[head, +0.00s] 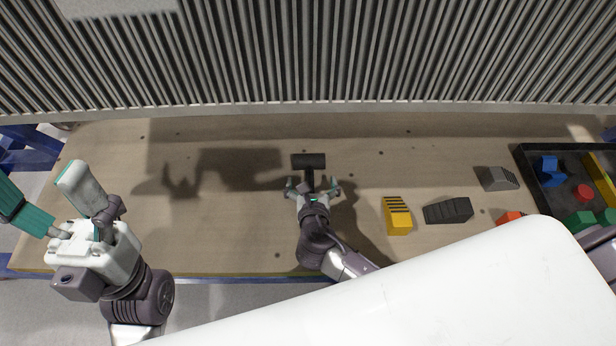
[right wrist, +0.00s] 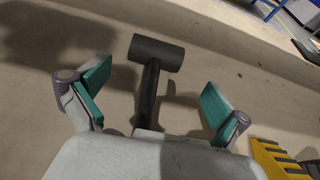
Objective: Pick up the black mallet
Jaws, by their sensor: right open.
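The black mallet lies on the wooden table, its head (head: 308,161) toward the back and its handle pointing toward me. In the right wrist view the mallet head (right wrist: 156,53) is beyond the fingertips, and the handle runs down between the fingers to the gripper body, which hides its near end. My right gripper (head: 313,189) is open, with its teal-padded fingers on either side of the handle. In the right wrist view both fingers stand clear of the handle. My left gripper (head: 45,192) is open and empty, raised at the table's left end, far from the mallet.
A yellow block (head: 398,217), a black block (head: 448,211), a grey block (head: 497,179) and a partly hidden red-orange block (head: 510,217) lie to the right. A black tray (head: 525,168) with coloured pieces is at the far right. A ribbed wall stands behind. The table's left part is clear.

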